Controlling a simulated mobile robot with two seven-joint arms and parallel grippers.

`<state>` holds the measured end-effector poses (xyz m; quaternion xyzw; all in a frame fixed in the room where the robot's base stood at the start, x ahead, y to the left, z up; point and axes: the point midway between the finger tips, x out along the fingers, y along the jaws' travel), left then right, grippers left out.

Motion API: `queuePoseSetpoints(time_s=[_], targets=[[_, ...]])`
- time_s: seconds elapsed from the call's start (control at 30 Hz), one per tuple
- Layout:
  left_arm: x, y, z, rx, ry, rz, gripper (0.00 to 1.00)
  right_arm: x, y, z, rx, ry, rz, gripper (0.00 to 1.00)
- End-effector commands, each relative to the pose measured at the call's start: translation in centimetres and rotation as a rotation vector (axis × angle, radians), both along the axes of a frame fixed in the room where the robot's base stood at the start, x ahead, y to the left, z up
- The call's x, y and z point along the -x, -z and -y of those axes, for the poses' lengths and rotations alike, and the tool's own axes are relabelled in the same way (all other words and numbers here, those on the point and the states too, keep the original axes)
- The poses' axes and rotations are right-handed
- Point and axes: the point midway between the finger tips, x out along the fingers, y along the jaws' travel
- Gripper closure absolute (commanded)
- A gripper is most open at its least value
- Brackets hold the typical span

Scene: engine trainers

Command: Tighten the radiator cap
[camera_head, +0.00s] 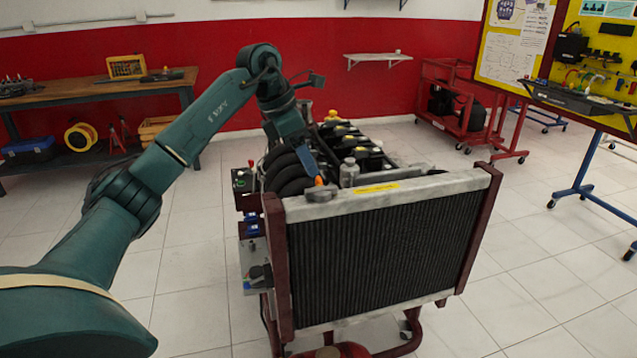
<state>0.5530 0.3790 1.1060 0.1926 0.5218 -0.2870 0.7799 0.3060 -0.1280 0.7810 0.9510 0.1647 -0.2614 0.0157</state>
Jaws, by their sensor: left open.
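The radiator (385,245) stands upright at the front of the engine trainer, with a black core and a pale metal top tank. A grey, rounded radiator cap (321,194) sits on the left part of the top tank. My left arm reaches in from the left and bends down over the engine. My left gripper (316,176) is open, pointing down just above and behind the cap. An orange part shows at its tip, and part of the cap may be hidden by it. I cannot tell whether the fingers touch the cap. My right gripper is not in view.
A grey bottle-shaped part (349,172) stands just right of the gripper. Black curved engine pipes (287,172) lie close behind and left. A control box (243,180) is on the trainer's left side. A workbench (95,92), red cart (455,105) and yellow board (590,60) stand farther off.

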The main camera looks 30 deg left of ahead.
Motion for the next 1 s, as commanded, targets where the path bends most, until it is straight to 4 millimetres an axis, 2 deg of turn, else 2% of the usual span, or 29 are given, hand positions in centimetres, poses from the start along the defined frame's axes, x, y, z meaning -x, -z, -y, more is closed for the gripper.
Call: queuePoseSetpoints(time_s=[0.03,0.2,0.4,0.8,1.0], targets=[[-0.3,1.1,0.4,0.001,0.002,-0.004,0.39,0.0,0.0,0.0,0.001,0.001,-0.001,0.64],[-1.3,4.1,1.2,0.002,0.002,-0.003,0.39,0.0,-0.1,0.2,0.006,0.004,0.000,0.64],[-2.0,6.3,1.8,0.002,0.001,0.000,0.39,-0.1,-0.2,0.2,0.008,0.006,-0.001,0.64],[-2.2,6.9,1.9,0.002,0.001,0.001,0.40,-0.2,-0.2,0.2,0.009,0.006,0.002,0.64],[-2.2,6.8,1.9,0.002,0.001,0.001,0.57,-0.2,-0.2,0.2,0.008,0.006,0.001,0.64]])
